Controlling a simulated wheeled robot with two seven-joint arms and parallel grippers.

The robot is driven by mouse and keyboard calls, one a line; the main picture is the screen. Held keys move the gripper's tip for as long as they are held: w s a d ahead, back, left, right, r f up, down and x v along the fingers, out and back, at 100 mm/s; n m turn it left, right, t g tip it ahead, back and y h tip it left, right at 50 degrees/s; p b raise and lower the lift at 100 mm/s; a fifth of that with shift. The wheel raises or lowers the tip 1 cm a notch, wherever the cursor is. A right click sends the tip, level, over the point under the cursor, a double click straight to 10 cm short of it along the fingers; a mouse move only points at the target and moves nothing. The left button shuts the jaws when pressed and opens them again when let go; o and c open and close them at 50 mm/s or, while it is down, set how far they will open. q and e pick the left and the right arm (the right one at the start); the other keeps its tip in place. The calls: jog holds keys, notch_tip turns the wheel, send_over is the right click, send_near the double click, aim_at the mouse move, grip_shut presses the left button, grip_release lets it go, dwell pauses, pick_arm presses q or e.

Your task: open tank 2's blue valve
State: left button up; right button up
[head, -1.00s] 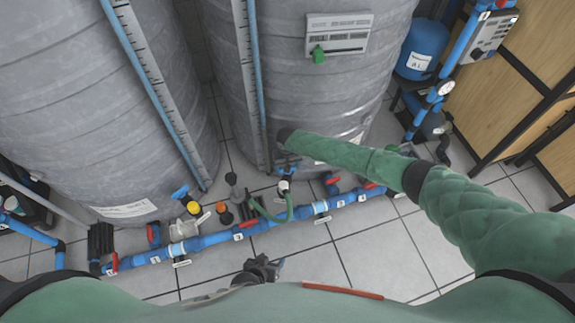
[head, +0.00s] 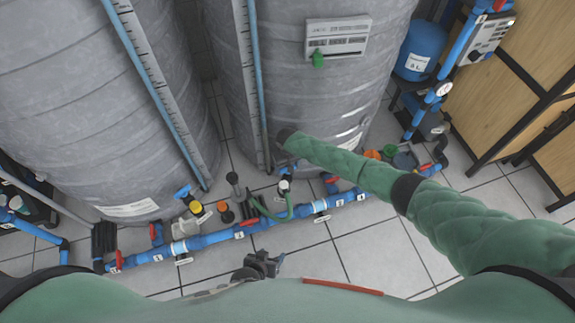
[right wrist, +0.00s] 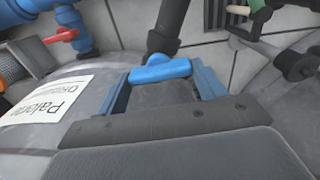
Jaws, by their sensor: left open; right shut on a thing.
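In the right wrist view, a blue valve handle (right wrist: 160,72) lies crosswise between the two blue fingers of my right gripper (right wrist: 164,78), which is shut on it. A dark grey pipe rises just behind the handle. In the head view my right arm reaches in from the right to the foot of the right grey tank (head: 350,90); its wrist hides most of the right gripper and the held handle there. Another blue valve handle (head: 183,191) shows at the foot of the left tank (head: 90,110). My left gripper (head: 262,265) is open and empty, low in the middle.
A blue pipe (head: 210,240) with several red-handled valves runs along the floor before the tanks. In the right wrist view a red handle (right wrist: 62,36) and a paper label (right wrist: 50,103) are at left. Tiled floor (head: 370,250) in front is clear.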

jog(key=shift+s+n, duration=0.1)
jog(key=shift+n, duration=1.3)
jog(key=shift+f, duration=0.1)
jog(key=o, duration=1)
jog(key=shift+r+p, duration=0.2)
jog(key=shift+p, duration=0.1)
jog(key=shift+r+p, duration=0.45)
jog(key=shift+r, duration=3.35)
